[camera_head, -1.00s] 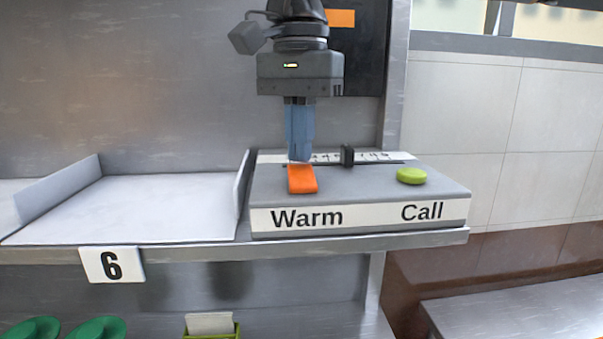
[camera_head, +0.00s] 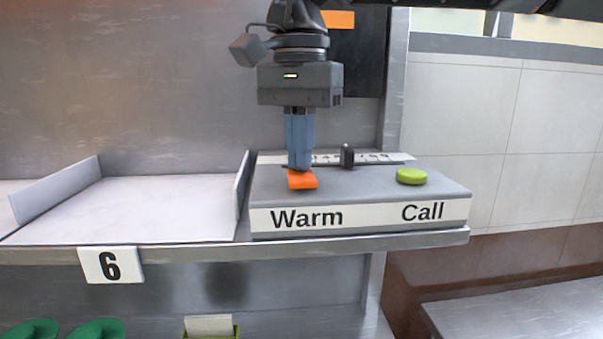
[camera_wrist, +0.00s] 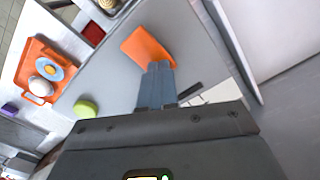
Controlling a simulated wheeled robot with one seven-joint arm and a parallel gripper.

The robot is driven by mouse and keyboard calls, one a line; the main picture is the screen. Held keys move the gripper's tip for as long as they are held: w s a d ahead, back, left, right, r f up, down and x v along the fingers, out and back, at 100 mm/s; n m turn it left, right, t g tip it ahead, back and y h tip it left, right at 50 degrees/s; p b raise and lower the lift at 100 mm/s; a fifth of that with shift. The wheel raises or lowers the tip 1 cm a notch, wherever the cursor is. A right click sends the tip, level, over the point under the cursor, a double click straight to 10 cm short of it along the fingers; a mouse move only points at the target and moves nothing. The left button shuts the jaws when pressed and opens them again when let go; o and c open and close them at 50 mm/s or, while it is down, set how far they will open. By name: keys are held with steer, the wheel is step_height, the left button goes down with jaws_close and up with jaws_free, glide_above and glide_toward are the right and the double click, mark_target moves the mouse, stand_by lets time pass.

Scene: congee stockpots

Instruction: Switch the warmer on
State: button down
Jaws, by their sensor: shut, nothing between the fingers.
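The warmer switch is an orange rocker (camera_head: 303,181) on top of the grey control box (camera_head: 372,194), above the printed word "Warm". It also shows in the wrist view (camera_wrist: 145,46). My gripper (camera_head: 300,168) is shut and empty, pointing down. Its blue fingertips are at the rocker's back end and appear to touch it. The rocker's top looks fairly flat, with its front end raised. The fingertips hide the back end. In the wrist view the fingertips (camera_wrist: 158,67) meet the rocker's near edge.
A round green button (camera_head: 411,176) sits above "Call" on the right of the box. A black slider knob (camera_head: 347,156) stands close right of my fingers, on a marked scale. A white tray (camera_head: 130,208) with raised sides lies left. The wrist view shows an orange tray (camera_wrist: 27,67).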

step_height(320, 180, up, 7)
steer(key=p, duration=0.6)
steer(key=shift+f, duration=0.1)
stand_by(0.3)
